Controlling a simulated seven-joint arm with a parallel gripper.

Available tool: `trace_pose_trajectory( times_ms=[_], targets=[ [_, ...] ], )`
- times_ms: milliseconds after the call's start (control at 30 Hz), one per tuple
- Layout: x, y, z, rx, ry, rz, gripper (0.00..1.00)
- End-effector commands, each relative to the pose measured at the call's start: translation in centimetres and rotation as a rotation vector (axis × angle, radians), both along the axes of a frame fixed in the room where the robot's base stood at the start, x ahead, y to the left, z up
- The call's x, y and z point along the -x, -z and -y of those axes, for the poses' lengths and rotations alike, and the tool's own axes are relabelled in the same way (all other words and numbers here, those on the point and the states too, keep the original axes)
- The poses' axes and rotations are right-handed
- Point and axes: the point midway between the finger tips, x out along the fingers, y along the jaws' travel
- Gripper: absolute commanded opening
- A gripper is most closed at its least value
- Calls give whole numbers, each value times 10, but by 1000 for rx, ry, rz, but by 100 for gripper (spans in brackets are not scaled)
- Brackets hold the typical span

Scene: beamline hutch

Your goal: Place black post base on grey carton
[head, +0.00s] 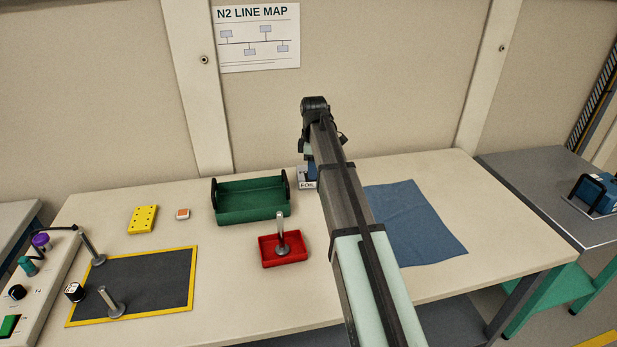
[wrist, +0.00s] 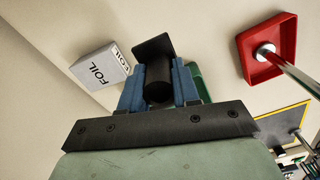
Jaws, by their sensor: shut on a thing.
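My gripper (wrist: 159,84) has its two blue fingers shut on the black post base (wrist: 153,50), which shows a dark round body and a flat plate in the wrist view. The grey carton (wrist: 98,68), with FOIL printed on it, stands on the bench, left of the held base in the wrist view. In the head view the carton (head: 306,184) is partly hidden behind my arm, and a bit of the blue fingers shows just above it. The held base cannot be made out in the head view. The gap between base and carton is unclear.
A green tray (head: 252,207) with black handles lies left of the carton. A red tray (head: 285,263) holding a metal post is in front. A blue cloth (head: 415,222) lies right. A yellow-edged dark mat (head: 150,283) with posts, and a yellow block (head: 142,219), are at left.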

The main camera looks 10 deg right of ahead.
Motion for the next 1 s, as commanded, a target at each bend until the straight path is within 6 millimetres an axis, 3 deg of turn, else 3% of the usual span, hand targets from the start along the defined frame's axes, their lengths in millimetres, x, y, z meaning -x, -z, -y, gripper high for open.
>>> trace_pose_trajectory(
  times_ms=[33,100,233,400,667,1000],
  targets=[
    [-33,-7,1,0,-2,0,0],
    [-59,-13,1,0,-7,0,0],
    [-100,-22,2,0,-20,0,0],
    [-133,-29,3,0,-40,-1,0],
    [-139,-26,4,-1,-84,-3,0],
    [-138,22,4,0,-89,-3,0]
  ],
)
